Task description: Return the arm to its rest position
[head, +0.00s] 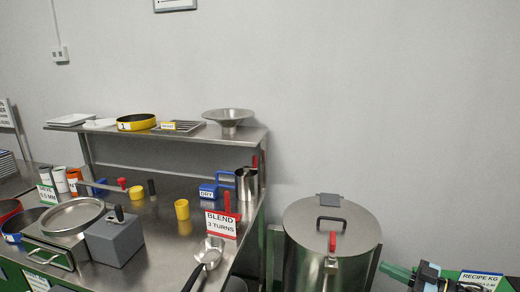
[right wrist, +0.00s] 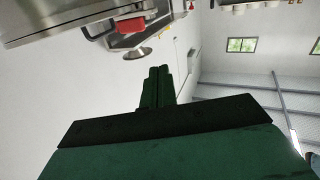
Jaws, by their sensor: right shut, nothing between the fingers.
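My right gripper (head: 386,268) shows at the bottom right of the head view, to the right of the steel pot. In the right wrist view my right gripper (right wrist: 158,70) has its two green fingers pressed together, with nothing between them. It points into open space, clear of any object. My left gripper is not in view.
A lidded steel pot (head: 305,262) stands close left of my right gripper. A steel bench (head: 165,252) at left carries a scoop (head: 210,256), yellow cups and a BLEND sign (head: 221,225). A RECIPE KG sign (head: 480,279) is at far right.

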